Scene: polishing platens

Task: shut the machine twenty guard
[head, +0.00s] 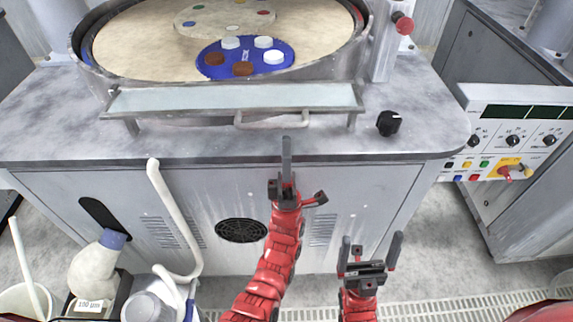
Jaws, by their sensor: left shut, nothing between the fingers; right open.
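The guard (220,98) is a long, pale, see-through panel in a metal frame. It lies low along the front of the round basin, and a bar handle (262,125) hangs at its front edge right of the middle. I see no machine number. My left gripper (286,142) is shut and empty, its fingers pointing at the bench's front edge just below the handle's right end; I cannot tell if they touch the handle. My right gripper (371,250) is open and empty, lower and to the right, in front of the cabinet.
The basin holds a beige platen (130,50) with a blue disc (245,60) carrying several white and brown samples. A black knob (389,123) is right of the guard. A red button (403,24) stands behind. A white hose (175,215) and bottle (95,265) are at lower left.

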